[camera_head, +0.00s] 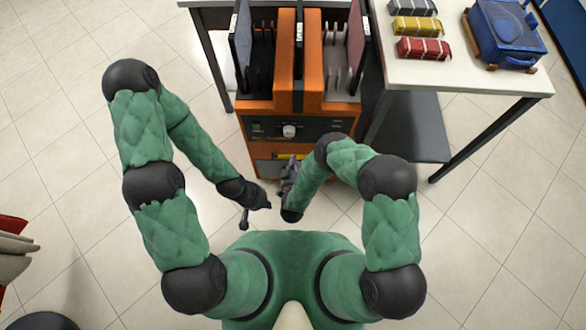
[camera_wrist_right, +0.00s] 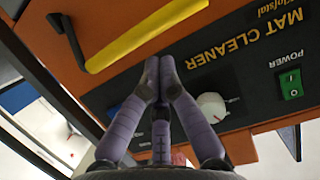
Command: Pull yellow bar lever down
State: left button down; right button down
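The yellow bar lever (camera_wrist_right: 145,35) runs across the top of the right wrist view, which sees the machine upside down. A black arm (camera_wrist_right: 66,38) meets its left end. My right gripper (camera_wrist_right: 159,62) has its purple-grey fingers together at the tips, in front of the black panel beside the bar. The tips are not around the bar; whether they touch it I cannot tell. In the head view, the bar shows as a small yellow strip (camera_head: 288,156), partly hidden by my right gripper (camera_head: 290,170). My left gripper (camera_head: 255,210) hangs low at the left, away from the machine.
The orange mat cleaner (camera_head: 285,55) has a black panel with a white knob (camera_wrist_right: 211,105) and a green power switch (camera_wrist_right: 290,84). A white table (camera_head: 450,75) at the right bears coloured bundles (camera_head: 423,49) and a blue bag (camera_head: 507,35).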

jog(key=shift+b+x, duration=0.75)
jog(key=shift+x, duration=1.6)
jog(key=shift+s+r, duration=0.1)
jog(key=shift+s, duration=0.1)
